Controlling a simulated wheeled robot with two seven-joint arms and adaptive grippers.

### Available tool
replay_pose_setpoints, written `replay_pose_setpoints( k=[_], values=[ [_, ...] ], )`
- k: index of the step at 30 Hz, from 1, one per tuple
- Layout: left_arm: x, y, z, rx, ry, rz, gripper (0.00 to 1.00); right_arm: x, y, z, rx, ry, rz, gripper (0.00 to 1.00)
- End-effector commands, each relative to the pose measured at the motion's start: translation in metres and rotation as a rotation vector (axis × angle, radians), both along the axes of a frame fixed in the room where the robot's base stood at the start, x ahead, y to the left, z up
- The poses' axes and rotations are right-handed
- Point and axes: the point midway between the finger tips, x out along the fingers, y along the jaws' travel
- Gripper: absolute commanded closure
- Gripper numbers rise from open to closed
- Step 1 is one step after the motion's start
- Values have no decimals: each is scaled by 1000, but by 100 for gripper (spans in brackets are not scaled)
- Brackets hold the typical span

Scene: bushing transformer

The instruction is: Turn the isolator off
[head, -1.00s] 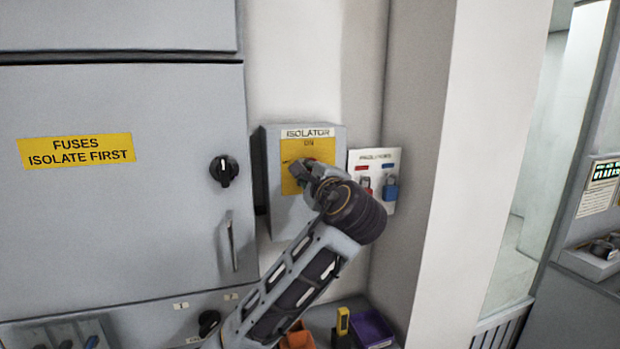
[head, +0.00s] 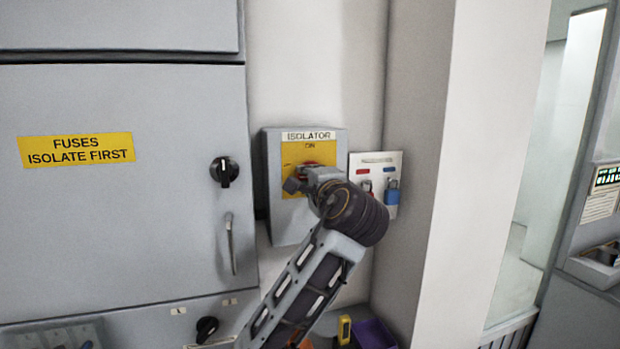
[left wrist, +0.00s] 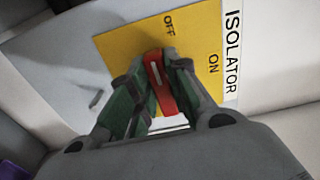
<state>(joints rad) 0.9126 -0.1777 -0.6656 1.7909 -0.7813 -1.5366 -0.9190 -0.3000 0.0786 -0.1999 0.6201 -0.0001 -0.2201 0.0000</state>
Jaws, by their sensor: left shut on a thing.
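The isolator (head: 277,205) is a grey wall box with a yellow plate (head: 291,152) marked ON at the top. My left gripper (head: 303,178) is at the plate and hides most of the handle in the head view. In the left wrist view, the red isolator handle (left wrist: 160,88) sits between the fingers of my left gripper (left wrist: 156,84), which are shut on it. The handle's white mark lies at the end toward the word OFF, away from ON. The exact angle is hard to judge. My right gripper is not in view.
A grey fuse cabinet (head: 120,220) with a black knob (head: 224,171) and a lever handle (head: 231,244) stands to the left. A padlock board (head: 376,158) hangs just right of the isolator, beside a protruding wall (head: 465,150). A purple bin (head: 374,335) is below.

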Motion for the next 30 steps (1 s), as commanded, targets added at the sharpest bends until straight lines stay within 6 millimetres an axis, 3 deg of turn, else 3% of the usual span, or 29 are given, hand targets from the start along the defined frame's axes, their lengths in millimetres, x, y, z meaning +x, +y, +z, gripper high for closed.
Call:
replay_pose_setpoints(
  k=[1, 2, 7, 20, 30],
  values=[
    [0, 0, -2, -3, 4, 1, 100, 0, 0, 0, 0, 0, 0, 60],
    [0, 0, -2, -3, 4, 1, 81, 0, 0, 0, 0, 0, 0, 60],
    [0, 0, -2, -1, 4, 1, 61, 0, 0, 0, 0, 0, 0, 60],
    [-3, -1, -1, -1, 2, 0, 61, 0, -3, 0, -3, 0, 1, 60],
    [-33, -11, 0, -2, 0, -3, 61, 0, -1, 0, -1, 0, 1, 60]
  ],
)
